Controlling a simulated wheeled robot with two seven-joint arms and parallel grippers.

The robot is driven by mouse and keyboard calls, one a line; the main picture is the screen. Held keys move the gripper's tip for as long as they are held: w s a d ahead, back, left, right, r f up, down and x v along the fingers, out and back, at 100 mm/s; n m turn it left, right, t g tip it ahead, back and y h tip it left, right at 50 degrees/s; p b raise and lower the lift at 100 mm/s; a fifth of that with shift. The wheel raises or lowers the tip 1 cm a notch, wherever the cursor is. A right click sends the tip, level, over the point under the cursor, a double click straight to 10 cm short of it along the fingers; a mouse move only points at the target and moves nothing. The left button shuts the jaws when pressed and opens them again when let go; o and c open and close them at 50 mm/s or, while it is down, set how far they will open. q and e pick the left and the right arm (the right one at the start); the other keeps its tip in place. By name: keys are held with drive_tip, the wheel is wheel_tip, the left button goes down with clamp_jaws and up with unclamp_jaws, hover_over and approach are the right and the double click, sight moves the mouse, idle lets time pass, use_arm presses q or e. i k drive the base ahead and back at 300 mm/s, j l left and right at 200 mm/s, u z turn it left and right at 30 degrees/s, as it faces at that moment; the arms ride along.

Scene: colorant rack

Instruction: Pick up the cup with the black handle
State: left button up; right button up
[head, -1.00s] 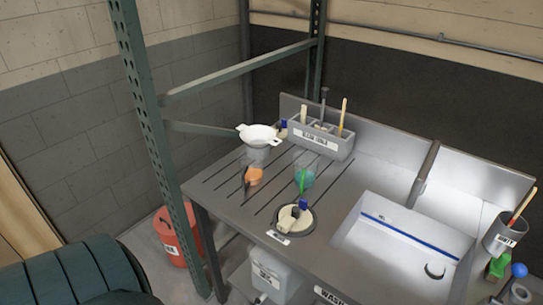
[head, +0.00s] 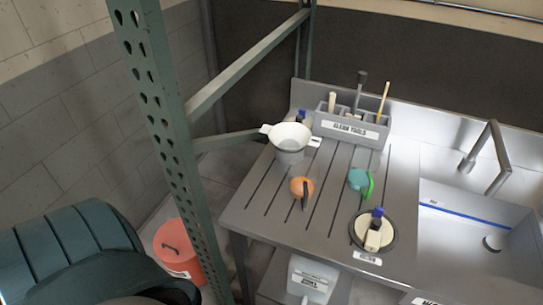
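The cup with the black handle is orange (head: 298,186). It stands on the slotted grey drainboard, its dark handle (head: 305,198) pointing towards the front edge. A teal cup (head: 357,179) with a green handle (head: 369,186) stands to its right. Neither of my grippers is in view, so nothing shows near the cup and I cannot tell their state.
A white strainer (head: 288,137) stands behind the orange cup. A grey tool holder (head: 352,129) is at the back, and a round opening with a brush lies in front. A green rack post (head: 165,120), a red bucket (head: 181,254) and a dark green ribbed object (head: 65,245) are left.

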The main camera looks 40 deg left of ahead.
sight(304, 172)
drive_tip(key=k+j, duration=0.1)
drive_tip(key=j, duration=0.35)
drive_tip(key=k+j, duration=0.1)
drive_tip(key=j, duration=0.4)
drive_tip(key=k+j, duration=0.1)
drive_tip(key=j, duration=0.35)
